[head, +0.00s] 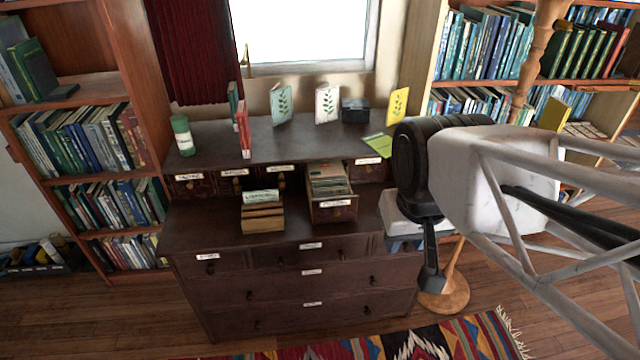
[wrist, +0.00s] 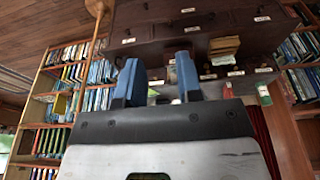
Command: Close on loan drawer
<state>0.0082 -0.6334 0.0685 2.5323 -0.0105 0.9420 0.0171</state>
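One small upper drawer (head: 332,206) of the dark wooden cabinet (head: 200,236) stands pulled out, filled with upright cards. Its front has a white label and a knob; I cannot read the label. The other small upper drawers look shut. My gripper (head: 405,244) is to the right of the open drawer, apart from it, near the cabinet's right end. Its two blue fingers show in the wrist view (wrist: 160,78), spread apart with no held object visible. Whether the open drawer shows between them is unclear.
A wooden card box (head: 262,218) stands on the cabinet's ledge left of the open drawer; it also shows in the wrist view (wrist: 225,46). A green bottle (head: 183,136), books and a dark box (head: 355,110) stand on top. Bookshelves flank the cabinet.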

